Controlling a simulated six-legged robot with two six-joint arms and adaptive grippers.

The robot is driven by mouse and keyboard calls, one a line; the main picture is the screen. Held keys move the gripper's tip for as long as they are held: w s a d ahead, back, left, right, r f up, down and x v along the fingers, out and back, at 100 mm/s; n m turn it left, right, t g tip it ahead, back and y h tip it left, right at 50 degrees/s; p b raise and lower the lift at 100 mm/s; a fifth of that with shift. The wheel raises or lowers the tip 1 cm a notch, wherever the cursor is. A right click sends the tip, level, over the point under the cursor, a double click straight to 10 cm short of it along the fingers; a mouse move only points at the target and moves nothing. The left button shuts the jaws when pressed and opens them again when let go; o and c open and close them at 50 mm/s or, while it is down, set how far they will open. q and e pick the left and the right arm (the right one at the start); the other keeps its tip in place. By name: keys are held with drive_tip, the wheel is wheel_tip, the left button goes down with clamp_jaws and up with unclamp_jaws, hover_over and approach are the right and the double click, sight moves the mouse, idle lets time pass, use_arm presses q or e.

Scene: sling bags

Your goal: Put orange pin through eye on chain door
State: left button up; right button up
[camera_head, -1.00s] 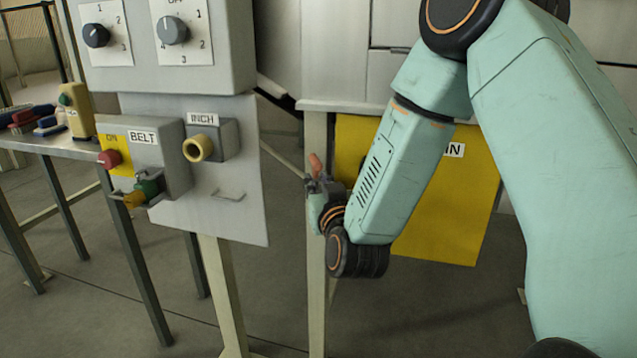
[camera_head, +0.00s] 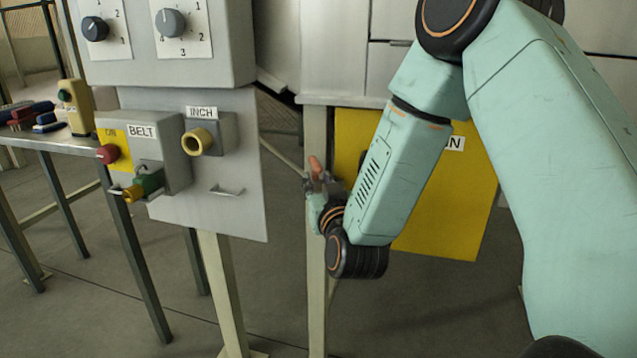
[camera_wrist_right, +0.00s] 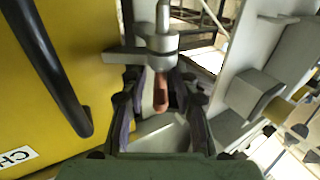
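The orange pin (camera_head: 315,163) shows its orange handle upright at the left edge of the yellow chain door (camera_head: 447,210). In the right wrist view the handle (camera_wrist_right: 160,92) lies in line with a grey metal collar (camera_wrist_right: 162,43), which looks like the eye. A grey rod (camera_wrist_right: 163,14) shows beyond the collar in the same line; I cannot tell whether it is the pin's shank. My right gripper (camera_head: 325,184) is around the handle. In the wrist view its fingers (camera_wrist_right: 160,98) stand apart with gaps beside the handle. My left gripper is not in view.
A grey control panel (camera_head: 243,180) with the INCH box (camera_head: 211,130) and BELT box (camera_head: 170,160) stands left of the gripper. A black handle (camera_wrist_right: 50,70) is on the yellow door. A side table (camera_head: 75,146) with tools is at far left.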

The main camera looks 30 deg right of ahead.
drive_tip(key=shift+o, duration=0.9)
drive_tip(key=shift+s+a+f, duration=0.1)
drive_tip(key=shift+f, duration=0.35)
drive_tip(key=shift+s+f, duration=0.1)
drive_tip(key=shift+s+a, duration=0.1)
drive_tip(key=shift+s, duration=0.1)
drive_tip(key=v, duration=0.6)
drive_tip(key=shift+s+r, duration=0.35)
drive_tip(key=shift+r, duration=0.05)
drive_tip(key=shift+a+r, duration=0.1)
drive_tip(key=shift+a, duration=0.05)
